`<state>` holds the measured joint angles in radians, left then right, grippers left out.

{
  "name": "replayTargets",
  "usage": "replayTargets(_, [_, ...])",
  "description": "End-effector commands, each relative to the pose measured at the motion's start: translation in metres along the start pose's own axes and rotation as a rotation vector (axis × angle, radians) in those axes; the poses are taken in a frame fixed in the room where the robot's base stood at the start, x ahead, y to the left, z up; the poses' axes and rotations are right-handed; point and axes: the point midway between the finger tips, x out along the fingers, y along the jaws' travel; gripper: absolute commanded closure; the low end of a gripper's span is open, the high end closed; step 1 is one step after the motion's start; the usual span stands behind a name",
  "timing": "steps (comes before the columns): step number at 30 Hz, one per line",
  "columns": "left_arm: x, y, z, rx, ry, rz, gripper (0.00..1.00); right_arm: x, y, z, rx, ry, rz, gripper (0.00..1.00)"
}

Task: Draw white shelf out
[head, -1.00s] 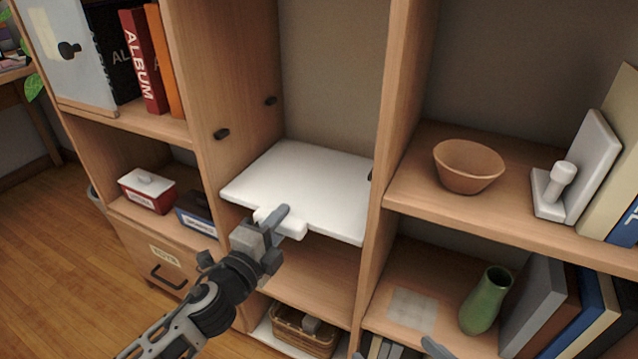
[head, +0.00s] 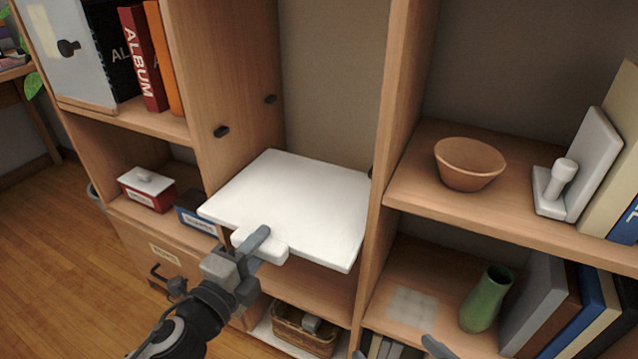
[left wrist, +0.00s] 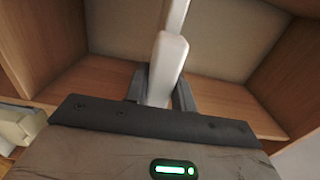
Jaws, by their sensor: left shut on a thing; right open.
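The white shelf (head: 300,205) is a flat board in the middle bay of the wooden shelving unit. Its front part sticks out past the front of the unit, over the lower compartment. A white tab handle (head: 268,245) is on its front edge. My left gripper (head: 256,243) is shut on this handle. The left wrist view shows the handle (left wrist: 165,65) between the two fingers, with the shelf edge-on above it. My right gripper (head: 398,350) shows only its fingertips at the bottom edge of the head view, open and apart from the shelf.
Dark pegs (head: 221,131) are on the bay's left wall. A wicker basket (head: 300,328) stands below the shelf. A terracotta bowl (head: 468,163) and a green vase (head: 486,298) are in the right bay. A red box (head: 147,189) and a blue box (head: 196,216) are at left.

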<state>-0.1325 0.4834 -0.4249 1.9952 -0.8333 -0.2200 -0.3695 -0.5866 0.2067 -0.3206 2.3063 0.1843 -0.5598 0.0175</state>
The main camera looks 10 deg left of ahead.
Motion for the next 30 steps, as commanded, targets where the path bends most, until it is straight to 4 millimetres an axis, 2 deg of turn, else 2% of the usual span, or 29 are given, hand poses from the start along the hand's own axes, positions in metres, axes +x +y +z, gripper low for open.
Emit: replayTargets(30, [-0.067,-0.001,0.0,0.001,0.002,-0.006,1.0,0.008,0.004,0.018,-0.001,-0.004,0.001,0.0])
